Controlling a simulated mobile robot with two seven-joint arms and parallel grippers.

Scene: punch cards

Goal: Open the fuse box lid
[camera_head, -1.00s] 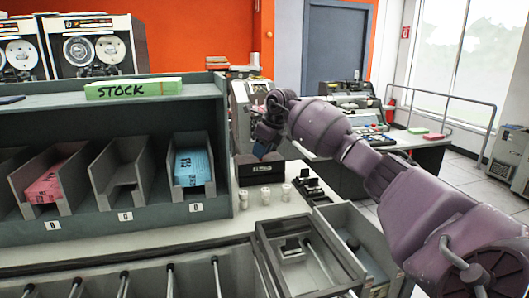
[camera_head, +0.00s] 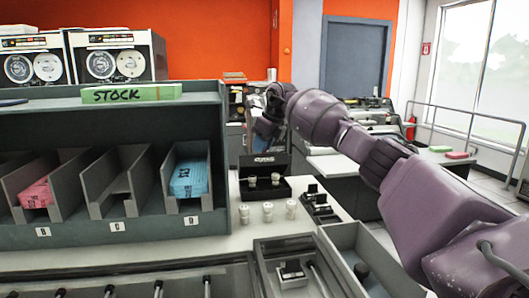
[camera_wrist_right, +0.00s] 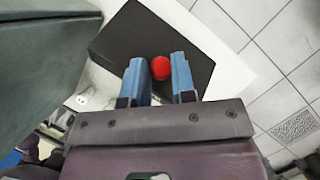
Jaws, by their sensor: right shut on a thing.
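The fuse box (camera_head: 265,192) is a small black box on the pale counter. Its lid (camera_head: 265,161) is raised at the back, with white lettering on the face towards me. Pale fuses show inside, in front of the lid. In the right wrist view the lid is a dark panel (camera_wrist_right: 200,68) with a red knob (camera_wrist_right: 160,68). My right gripper (camera_wrist_right: 160,76) is shut on this knob between its blue fingers. In the head view my right gripper (camera_head: 264,130) is above and behind the box, its fingertips hard to make out. My left gripper is not in view.
Several white fuses (camera_head: 268,211) stand on the counter in front of the box. A black switch strip (camera_head: 318,203) lies to their right. A grey shelf with card bins (camera_head: 187,180) stands close on the left. Grey trays (camera_head: 290,272) are in front.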

